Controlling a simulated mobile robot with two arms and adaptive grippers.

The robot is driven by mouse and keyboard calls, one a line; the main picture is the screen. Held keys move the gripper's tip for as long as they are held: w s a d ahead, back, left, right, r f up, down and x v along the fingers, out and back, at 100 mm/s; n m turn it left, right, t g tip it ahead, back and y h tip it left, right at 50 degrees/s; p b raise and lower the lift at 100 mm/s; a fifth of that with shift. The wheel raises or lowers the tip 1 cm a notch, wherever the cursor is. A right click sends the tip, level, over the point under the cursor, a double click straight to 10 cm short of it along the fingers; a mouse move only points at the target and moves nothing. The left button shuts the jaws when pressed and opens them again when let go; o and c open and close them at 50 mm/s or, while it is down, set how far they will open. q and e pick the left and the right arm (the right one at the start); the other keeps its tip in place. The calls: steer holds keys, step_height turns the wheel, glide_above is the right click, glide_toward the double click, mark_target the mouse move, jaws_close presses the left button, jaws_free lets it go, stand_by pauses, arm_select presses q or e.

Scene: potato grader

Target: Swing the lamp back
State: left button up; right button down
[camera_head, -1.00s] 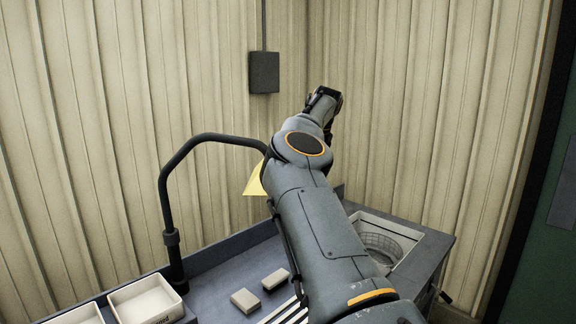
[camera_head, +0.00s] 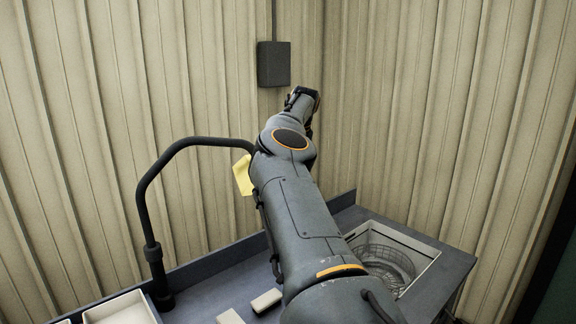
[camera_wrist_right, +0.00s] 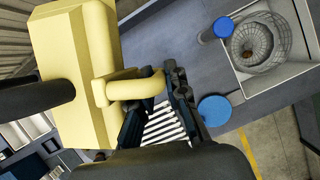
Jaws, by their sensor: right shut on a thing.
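The lamp has a dark curved post (camera_head: 150,205) rising from the back of the bench in the head view. Its yellow shade (camera_head: 242,176) shows just left of my right arm, which hides part of it. In the right wrist view the yellow lamp head (camera_wrist_right: 75,70) is large at the left, with a yellow loop handle (camera_wrist_right: 133,86) on its side. My right gripper (camera_wrist_right: 155,95) is shut on that handle. In the head view my right arm reaches toward the back corner and its fingers are hidden. My left gripper is in neither view.
A wire basket (camera_wrist_right: 262,42) sits in a bench recess, with a blue-capped container (camera_wrist_right: 222,28) and a blue disc (camera_wrist_right: 214,110) nearby. White trays (camera_head: 120,310) and small blocks (camera_head: 266,300) lie on the bench. Corrugated walls close off the back; a dark box (camera_head: 273,64) hangs there.

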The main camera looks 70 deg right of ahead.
steer(key=c, duration=1.6)
jaws_free()
steer(key=v, duration=1.2)
steer(key=shift+s, duration=0.1)
steer(key=shift+c, duration=0.3)
